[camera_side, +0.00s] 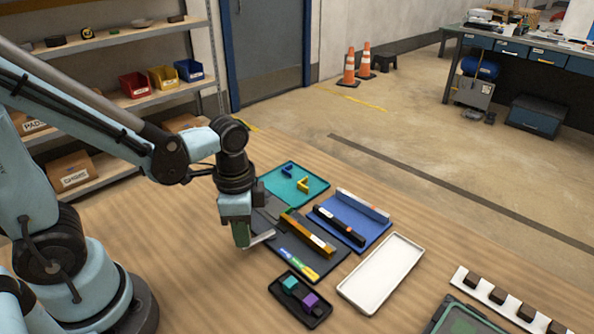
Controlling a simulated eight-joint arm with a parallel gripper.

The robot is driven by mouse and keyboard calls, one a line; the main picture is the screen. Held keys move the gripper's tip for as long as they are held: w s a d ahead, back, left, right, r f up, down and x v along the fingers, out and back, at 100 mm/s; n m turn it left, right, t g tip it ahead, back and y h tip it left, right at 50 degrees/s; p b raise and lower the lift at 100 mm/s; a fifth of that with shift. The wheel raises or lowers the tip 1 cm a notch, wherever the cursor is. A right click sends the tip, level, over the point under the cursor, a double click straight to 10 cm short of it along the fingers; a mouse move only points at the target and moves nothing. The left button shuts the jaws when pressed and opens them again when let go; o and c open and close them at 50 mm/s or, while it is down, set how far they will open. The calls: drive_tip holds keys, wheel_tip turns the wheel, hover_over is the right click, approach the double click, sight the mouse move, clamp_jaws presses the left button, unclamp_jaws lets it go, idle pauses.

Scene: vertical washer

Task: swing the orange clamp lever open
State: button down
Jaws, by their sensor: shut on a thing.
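The orange clamp lever (308,233) looks like a long orange-gold bar, lying slantwise on a dark grey fixture plate (318,267). A small white patch shows on its side. My gripper (242,238) points down at the left edge of that plate, left of the lever and apart from it in the picture. It is shut on a dark green piece (241,235), small and partly hidden by the jaws. A pale grey flat edge (262,237) shows just right of the jaws; I cannot tell what it belongs to.
Blue-green and yellow-green pieces (299,264) lie on the plate's front. Around it are a teal tray (318,180), a blue tray (378,231) with bars, a white empty tray (382,274) and a black tray (275,288) with teal and purple blocks. The front-left wooden table is clear.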

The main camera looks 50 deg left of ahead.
drive_tip(key=a+m, duration=0.2)
drive_tip(key=m, duration=0.1)
drive_tip(key=shift+w+m, duration=0.3)
drive_tip(key=shift+w+a+m, duration=0.3)
drive_tip(key=shift+a+m, duration=0.05)
drive_tip(key=shift+m, duration=0.7)
drive_tip(key=shift+w+a+m, duration=0.3)
drive_tip(key=shift+a+m, duration=0.05)
drive_tip(key=shift+m, duration=0.7)
drive_tip(key=c, duration=0.9)
unclamp_jaws()
drive_tip(key=shift+r, duration=6.05)
